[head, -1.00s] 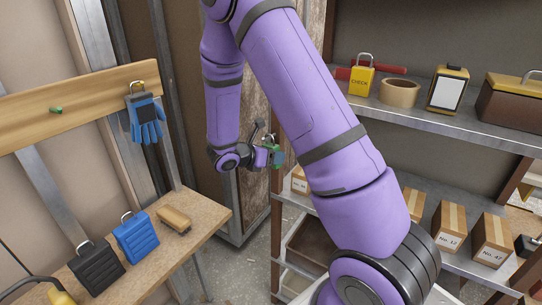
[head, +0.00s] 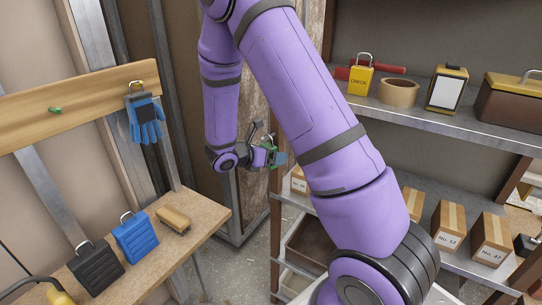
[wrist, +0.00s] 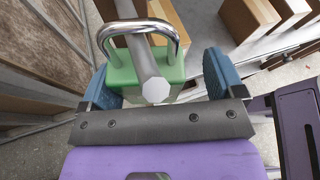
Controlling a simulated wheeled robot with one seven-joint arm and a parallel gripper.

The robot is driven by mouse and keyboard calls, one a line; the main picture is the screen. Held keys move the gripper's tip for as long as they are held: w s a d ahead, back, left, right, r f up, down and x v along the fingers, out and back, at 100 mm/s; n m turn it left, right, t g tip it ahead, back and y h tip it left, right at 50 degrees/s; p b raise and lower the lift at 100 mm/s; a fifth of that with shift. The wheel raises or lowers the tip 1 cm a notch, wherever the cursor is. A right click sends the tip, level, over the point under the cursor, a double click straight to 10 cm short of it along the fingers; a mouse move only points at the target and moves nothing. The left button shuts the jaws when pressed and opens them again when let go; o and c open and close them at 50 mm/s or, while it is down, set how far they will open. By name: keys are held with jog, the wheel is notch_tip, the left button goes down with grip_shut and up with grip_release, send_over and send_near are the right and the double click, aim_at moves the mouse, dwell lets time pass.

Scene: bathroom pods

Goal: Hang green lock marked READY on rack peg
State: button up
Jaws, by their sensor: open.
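The green lock (wrist: 150,76) with its bright metal shackle (wrist: 143,27) sits between the blue fingers of my gripper (wrist: 160,82) in the wrist view. A grey metal peg (wrist: 150,72) with a faceted end runs through the shackle loop. The right finger stands apart from the lock; whether the left finger touches it is unclear. No READY marking is legible. In the head view, the lock (head: 271,149) shows small at my open gripper (head: 272,155), beside the shelf post. The peg cannot be made out there.
Right shelves hold a yellow CHECK lock (head: 361,80), a tape roll (head: 400,92) and boxes (head: 450,228). The left bench (head: 195,216) carries a blue lock (head: 135,238) and a black lock (head: 95,267). Gloves (head: 146,120) hang on the wooden rail (head: 80,98).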

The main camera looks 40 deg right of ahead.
jog(key=v, duration=1)
jog(key=s+a+r+m+t+y, duration=0.2)
jog(key=s+r+m+y, duration=0.4)
jog(key=s+r+m, duration=0.4)
jog(key=s+a+r+m+t+y, duration=0.3)
jog(key=s+r+m+y, duration=0.4)
jog(key=s+r+m, duration=0.3)
jog(key=shift+s+a+r+m+y, duration=0.35)
jog(key=shift+s+r, duration=1.25)
jog(key=shift+s, duration=1.35)
